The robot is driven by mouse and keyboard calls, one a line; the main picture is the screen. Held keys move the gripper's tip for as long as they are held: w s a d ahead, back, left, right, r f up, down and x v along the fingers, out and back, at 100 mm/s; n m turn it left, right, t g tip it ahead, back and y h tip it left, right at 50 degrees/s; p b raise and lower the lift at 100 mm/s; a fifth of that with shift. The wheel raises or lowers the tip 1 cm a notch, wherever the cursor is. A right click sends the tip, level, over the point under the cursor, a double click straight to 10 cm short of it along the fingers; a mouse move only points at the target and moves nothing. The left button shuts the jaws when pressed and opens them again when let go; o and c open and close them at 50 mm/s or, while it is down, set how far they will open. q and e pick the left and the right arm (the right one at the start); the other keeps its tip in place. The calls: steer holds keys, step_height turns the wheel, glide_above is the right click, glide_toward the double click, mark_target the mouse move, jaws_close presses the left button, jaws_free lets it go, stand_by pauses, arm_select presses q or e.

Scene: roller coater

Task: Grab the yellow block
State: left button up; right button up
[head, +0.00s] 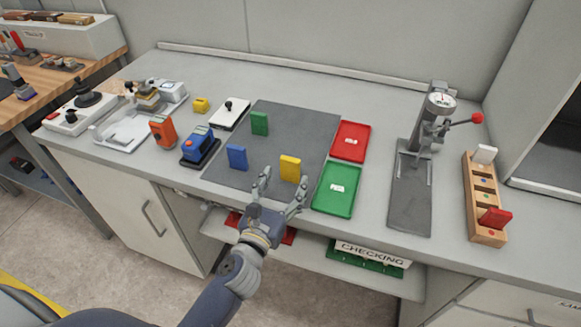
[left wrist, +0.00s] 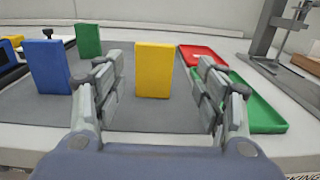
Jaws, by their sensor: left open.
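The yellow block (head: 290,168) stands upright near the front right of the dark grey mat (head: 300,125). In the left wrist view the yellow block (left wrist: 154,70) shows between my open fingers, a little beyond them. My left gripper (head: 282,190) is open and empty at the mat's front edge, just in front of the block. It also shows in the left wrist view (left wrist: 163,95), with a finger to each side of the block's line. I cannot see any touch between fingers and block. My right gripper is not in view.
A blue block (head: 237,157) and a green block (head: 259,123) stand on the mat to the left. A green tray (head: 337,205) and a red tray (head: 365,143) lie right of the mat. A press with a gauge (head: 410,190) and a wooden rack (head: 472,205) stand further right.

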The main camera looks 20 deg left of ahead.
mark_target(289, 167)
arm_select(q)
steer(key=shift+w+a+r+p, duration=0.1)
steer(key=shift+w+p, duration=0.25)
steer(key=shift+w, duration=1.35)
steer(key=shift+w+a+p, duration=0.1)
steer(key=shift+w+p, duration=0.25)
steer(key=shift+w, duration=1.3)
steer(key=shift+s, duration=0.1)
steer(key=c, duration=1.1)
